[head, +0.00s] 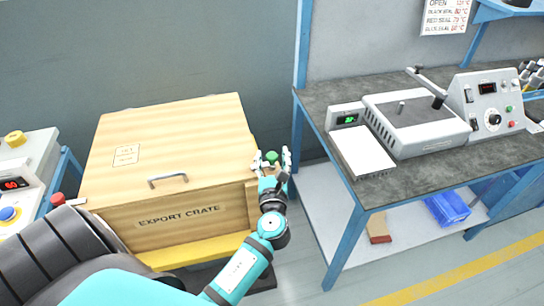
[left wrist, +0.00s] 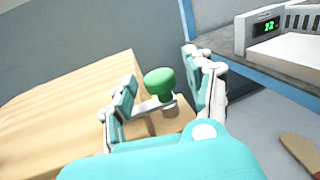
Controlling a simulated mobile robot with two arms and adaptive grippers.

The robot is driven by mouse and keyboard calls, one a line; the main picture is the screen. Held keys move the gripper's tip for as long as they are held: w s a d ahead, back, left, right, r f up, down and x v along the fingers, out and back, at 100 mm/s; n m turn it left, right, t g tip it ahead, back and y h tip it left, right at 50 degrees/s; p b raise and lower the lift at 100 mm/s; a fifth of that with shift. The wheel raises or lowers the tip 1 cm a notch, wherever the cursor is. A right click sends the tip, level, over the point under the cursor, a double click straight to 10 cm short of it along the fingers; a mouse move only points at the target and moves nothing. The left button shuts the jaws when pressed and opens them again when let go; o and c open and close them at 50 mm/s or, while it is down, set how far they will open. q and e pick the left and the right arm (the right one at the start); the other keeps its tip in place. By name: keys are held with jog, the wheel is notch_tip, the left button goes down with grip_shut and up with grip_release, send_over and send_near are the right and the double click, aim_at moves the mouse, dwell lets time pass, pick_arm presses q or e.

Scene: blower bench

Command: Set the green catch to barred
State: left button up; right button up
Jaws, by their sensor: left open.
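The green catch is a round green knob (head: 271,156) on a metal stem at the right side of the wooden export crate (head: 205,160). In the left wrist view the green knob (left wrist: 160,82) stands above a small wooden block (left wrist: 172,120), with a grey metal arm at its base. My left gripper (head: 272,160) is open, with one finger on each side of the knob; it also shows in the left wrist view (left wrist: 165,85). I cannot tell whether either finger touches it. The catch's setting is not readable. My right gripper is not in view.
The crate has a lid with a metal handle (head: 168,180) and stands on a yellow base (head: 190,252). A blue-framed bench (head: 345,200) with a scale (head: 362,150) and a sealing machine (head: 415,122) stands close at the right. A button panel (head: 22,170) is at the left.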

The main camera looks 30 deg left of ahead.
pick_arm(q)
jog(key=v, duration=1.1)
jog(key=shift+s+d, duration=0.1)
jog(key=s+d+f+n+g+h, duration=0.2)
jog(key=s+f+n, duration=0.1)
jog(key=f, duration=0.8)
jog(key=s+d+f+n+g+h, duration=0.2)
jog(key=f+n+g+h, duration=0.1)
jog(key=f, duration=0.8)
jog(key=s+d+f+n+g+h, duration=0.2)
jog(key=s+f, duration=0.1)
jog(key=f, duration=0.8)
jog(key=s+a+f+n+g+h, duration=0.1)
jog(key=s+a+f+n+g, duration=0.1)
jog(key=s+f+n, duration=0.7)
jog(key=s+a+f+n+g+h, duration=0.1)
jog(key=s+f+n+g, duration=0.3)
jog(key=s+f+n, duration=0.5)
jog(key=s+h, duration=0.1)
jog(key=s, duration=0.7)
jog(key=shift+s+a+f+g, duration=0.2)
jog(key=shift+a+f+g, duration=0.15)
jog(key=shift+f+g, duration=0.05)
